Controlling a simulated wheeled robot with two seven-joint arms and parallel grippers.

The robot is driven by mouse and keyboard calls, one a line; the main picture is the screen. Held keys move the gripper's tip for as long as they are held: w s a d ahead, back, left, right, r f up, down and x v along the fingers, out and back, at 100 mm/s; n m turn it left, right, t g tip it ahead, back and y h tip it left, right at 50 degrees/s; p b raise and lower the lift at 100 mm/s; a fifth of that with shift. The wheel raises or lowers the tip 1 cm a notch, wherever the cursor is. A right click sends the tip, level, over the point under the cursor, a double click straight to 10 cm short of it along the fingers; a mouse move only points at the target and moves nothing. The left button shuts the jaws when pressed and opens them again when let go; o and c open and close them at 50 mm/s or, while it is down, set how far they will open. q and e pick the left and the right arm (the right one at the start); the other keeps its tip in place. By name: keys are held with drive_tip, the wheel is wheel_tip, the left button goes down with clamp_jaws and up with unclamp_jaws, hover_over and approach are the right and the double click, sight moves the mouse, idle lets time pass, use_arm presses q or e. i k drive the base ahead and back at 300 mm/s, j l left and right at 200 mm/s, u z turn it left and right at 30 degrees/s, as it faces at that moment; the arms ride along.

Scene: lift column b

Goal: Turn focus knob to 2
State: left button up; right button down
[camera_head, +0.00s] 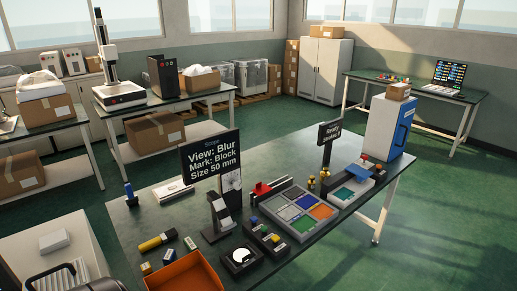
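A black sign (211,156) headed "Scope" stands on the dark table (150,222). It reads "View: Blur", "Mark: Block" and "Size 50 mm". Below it stands a small dark and grey stand (220,218). In front of the stand, a dark box with a round white face (242,256) sits near the table's front edge. I cannot tell whether this is the focus knob, and no number setting is legible. A dark strip with several small coloured knobs or buttons (265,236) lies to its right. Neither of my grippers shows in the head view.
An orange bin (188,273) and a yellow-black cylinder (157,242) are at the front left. A tray of coloured compartments (298,212) lies right of the stand. A second sign (329,131) and a blue-white cabinet (390,128) stand farther right.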

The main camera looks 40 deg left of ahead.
sight(237, 185)
drive_tip(key=u, duration=1.65)
